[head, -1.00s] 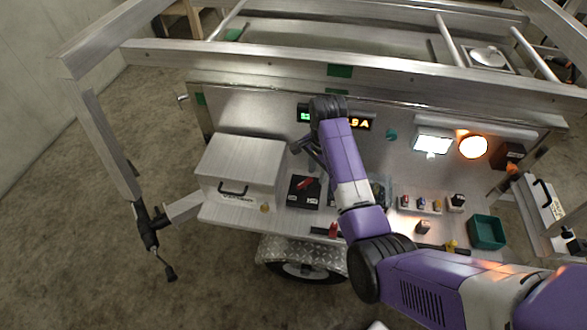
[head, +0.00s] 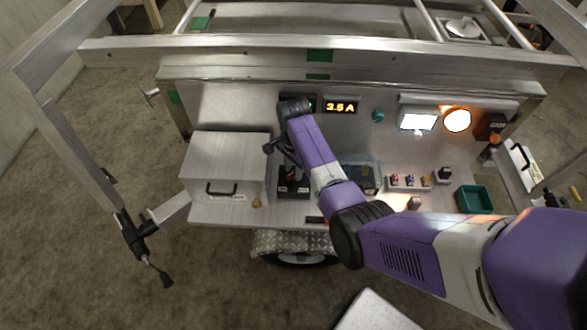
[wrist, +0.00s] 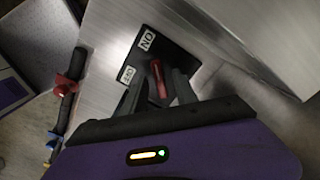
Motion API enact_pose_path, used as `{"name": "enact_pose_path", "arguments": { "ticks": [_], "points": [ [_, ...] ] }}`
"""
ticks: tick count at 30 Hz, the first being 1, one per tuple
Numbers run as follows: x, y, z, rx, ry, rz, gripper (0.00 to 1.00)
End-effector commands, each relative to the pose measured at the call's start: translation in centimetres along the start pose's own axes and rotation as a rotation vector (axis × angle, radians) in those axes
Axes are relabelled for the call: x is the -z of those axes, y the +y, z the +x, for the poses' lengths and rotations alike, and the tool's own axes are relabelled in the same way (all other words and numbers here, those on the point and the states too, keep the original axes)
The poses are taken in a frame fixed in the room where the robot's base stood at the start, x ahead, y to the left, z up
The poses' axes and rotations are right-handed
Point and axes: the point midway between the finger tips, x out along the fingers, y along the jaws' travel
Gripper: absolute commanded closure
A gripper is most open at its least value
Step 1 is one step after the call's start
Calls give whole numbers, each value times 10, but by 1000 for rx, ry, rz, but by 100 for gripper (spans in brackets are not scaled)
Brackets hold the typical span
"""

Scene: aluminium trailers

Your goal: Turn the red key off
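The red key (wrist: 158,80) stands on a black plate (wrist: 170,48) with white labels, one reading ON and the other apparently OFF. In the head view, the black plate (head: 293,188) sits on the trailer shelf right of a metal box, and the red key (head: 291,172) is partly hidden by my arm. My gripper (wrist: 157,92) is open, one finger on each side of the red key in the wrist view. Contact with the key cannot be told. In the head view my gripper (head: 283,161) is just above the plate.
The metal box (head: 229,160) stands close left of the plate. A clear bin (head: 362,177), small coloured switches (head: 409,181) and a green tray (head: 474,198) lie to the right. A display (head: 341,106) reads 3.5 A. A lit lamp (head: 457,120) is on the back panel.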

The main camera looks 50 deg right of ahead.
Motion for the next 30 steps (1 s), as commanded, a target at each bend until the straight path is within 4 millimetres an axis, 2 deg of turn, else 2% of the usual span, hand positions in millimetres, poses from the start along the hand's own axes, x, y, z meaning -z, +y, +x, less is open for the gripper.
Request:
{"name": "enact_pose_path", "arguments": {
  "ticks": [8, 14, 23, 30],
  "points": [
    [0, 0, 2, 1, 0, 0, 65],
    [0, 0, 2, 1, 0, 0, 100],
    [0, 0, 2, 0, 0, -8, 100],
    [0, 0, 1, 0, 0, -84, 100]
  ]
}}
